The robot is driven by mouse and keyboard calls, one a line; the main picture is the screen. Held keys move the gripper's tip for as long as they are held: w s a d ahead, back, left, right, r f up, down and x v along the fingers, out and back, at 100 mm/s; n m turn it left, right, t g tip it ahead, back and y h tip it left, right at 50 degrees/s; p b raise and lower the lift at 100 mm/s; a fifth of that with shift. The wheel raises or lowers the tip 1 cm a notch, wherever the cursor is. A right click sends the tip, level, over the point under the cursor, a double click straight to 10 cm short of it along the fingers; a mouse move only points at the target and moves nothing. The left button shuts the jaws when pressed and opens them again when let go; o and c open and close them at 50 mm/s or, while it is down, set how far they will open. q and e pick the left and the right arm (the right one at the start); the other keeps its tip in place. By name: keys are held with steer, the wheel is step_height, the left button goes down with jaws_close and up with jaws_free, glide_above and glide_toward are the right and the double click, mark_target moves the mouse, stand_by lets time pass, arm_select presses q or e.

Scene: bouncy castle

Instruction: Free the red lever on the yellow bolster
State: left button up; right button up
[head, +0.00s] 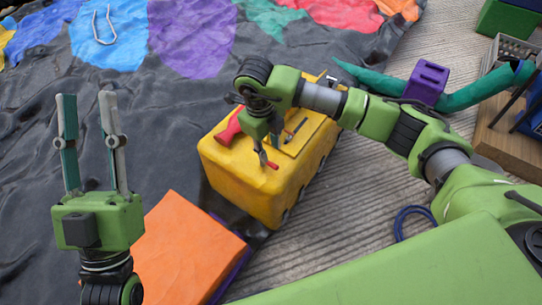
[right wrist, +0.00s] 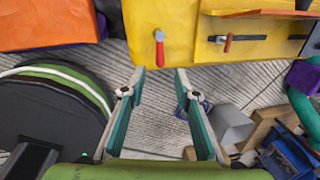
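The yellow bolster (head: 238,175) lies on the dark mat in the middle of the head view. It fills the top of the right wrist view (right wrist: 205,48). The red lever (right wrist: 159,50), with a silver head, is on the bolster near its edge; its red tip shows in the head view (head: 271,165). My right gripper (right wrist: 160,76) is open and empty, its fingertips just short of the lever, one to each side. In the head view it hangs over the bolster (head: 262,140) and partly hides it. My left gripper (head: 85,98) is open, empty, pointing up at the left.
An orange block (head: 185,250) lies left of the bolster, near my left gripper. A second lever (right wrist: 229,42) sits on a dark slot in the bolster. A green bolster (head: 475,95), a purple block (head: 427,82) and a wooden board (head: 505,145) are at the right.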

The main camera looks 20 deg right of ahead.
steer(key=r, duration=0.4)
steer(key=shift+s+a+r, duration=0.1)
steer(key=shift+s+a, duration=0.1)
steer(key=shift+a, duration=0.05)
